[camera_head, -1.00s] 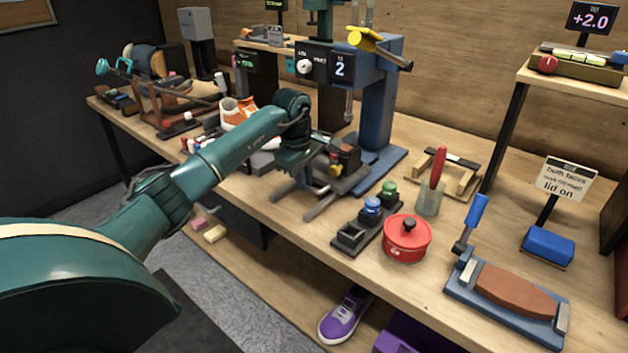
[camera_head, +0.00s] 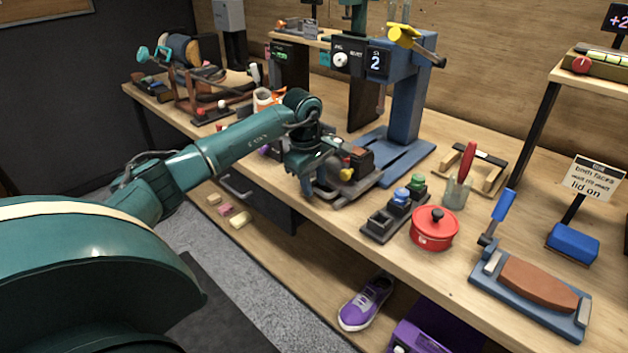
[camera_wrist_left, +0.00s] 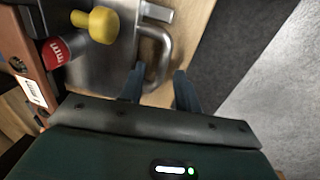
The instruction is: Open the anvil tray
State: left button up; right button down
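The anvil tray (camera_head: 352,191) is a grey metal plate at the bench's front edge, below the blue press. A dark block with a yellow knob and a red part sits on it. In the left wrist view the tray (camera_wrist_left: 104,68) has a grey loop handle (camera_wrist_left: 166,50) at its edge. My left gripper (camera_head: 316,190) is at the handle, pointing down. Its fingers, seen in the wrist view (camera_wrist_left: 159,88), are apart, with the handle's bar lying roughly between them. I cannot tell whether they touch it. My right gripper is not in view.
The blue press (camera_head: 405,110) stands behind the tray. To its right are a holder with small jars (camera_head: 382,222), a red pot (camera_head: 435,232) and a blue clamp base (camera_head: 510,310). A dark drawer (camera_head: 262,203) hangs under the bench. A purple sneaker (camera_head: 366,303) lies on the lower shelf.

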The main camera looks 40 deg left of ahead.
pick_arm(q)
jog(key=shift+r, duration=0.15)
notch_tip(320, 180, up, 13)
jog(key=s, duration=0.2)
jog(key=shift+s, duration=0.15)
jog(key=shift+f, duration=0.2)
dwell(0.5)
